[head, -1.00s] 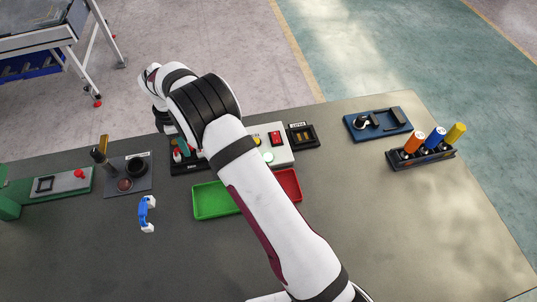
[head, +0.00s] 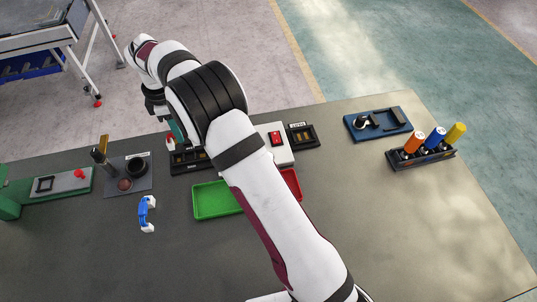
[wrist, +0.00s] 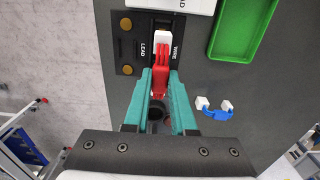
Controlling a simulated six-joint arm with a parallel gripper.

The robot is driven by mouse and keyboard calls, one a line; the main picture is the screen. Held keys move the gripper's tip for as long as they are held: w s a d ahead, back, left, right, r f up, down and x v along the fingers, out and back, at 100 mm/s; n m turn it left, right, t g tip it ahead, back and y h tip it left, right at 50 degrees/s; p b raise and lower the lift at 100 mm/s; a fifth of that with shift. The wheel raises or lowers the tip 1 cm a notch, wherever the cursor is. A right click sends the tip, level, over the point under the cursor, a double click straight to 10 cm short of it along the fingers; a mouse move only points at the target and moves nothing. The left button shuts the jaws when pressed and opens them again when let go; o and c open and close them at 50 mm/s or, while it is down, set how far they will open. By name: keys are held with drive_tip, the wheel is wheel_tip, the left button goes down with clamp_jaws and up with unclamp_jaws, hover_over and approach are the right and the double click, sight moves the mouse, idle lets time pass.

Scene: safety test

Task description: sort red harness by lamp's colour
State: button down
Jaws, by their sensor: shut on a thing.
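My gripper (head: 174,134) is shut on the red harness (wrist: 161,78), held between its teal fingers; the harness also shows in the head view (head: 170,140). Its white connector end (wrist: 162,42) points away from the gripper, over the dark block marked LEAD and WIRE (wrist: 126,45). I cannot tell how far above the block it is. The green tray (head: 215,200) is empty where visible. The red tray (head: 292,184) is mostly hidden behind my arm. The white tester box (head: 284,158) is partly hidden too; no lamp can be clearly read.
A blue harness (head: 147,213) lies on the table left of the green tray. A grey plate with a dark cup (head: 143,183) and a green fixture (head: 12,195) stand at left. A blue holder (head: 378,124) and a rack of coloured cylinders (head: 422,155) stand right. The front table is clear.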

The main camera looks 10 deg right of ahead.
drive_tip(key=s+d, duration=0.3)
drive_tip(key=s, duration=0.4)
drive_tip(key=s+d, duration=0.3)
drive_tip(key=s, duration=0.4)
drive_tip(key=shift+s+d+f, duration=0.1)
drive_tip(key=shift+d+f, duration=0.05)
drive_tip(key=shift+f, duration=1.15)
drive_tip(key=shift+s+d+f, duration=0.1)
drive_tip(key=shift+f, duration=1.2)
drive_tip(key=shift+f, duration=0.9)
drive_tip(key=c, duration=0.7)
unclamp_jaws()
drive_tip(key=shift+o, duration=0.2)
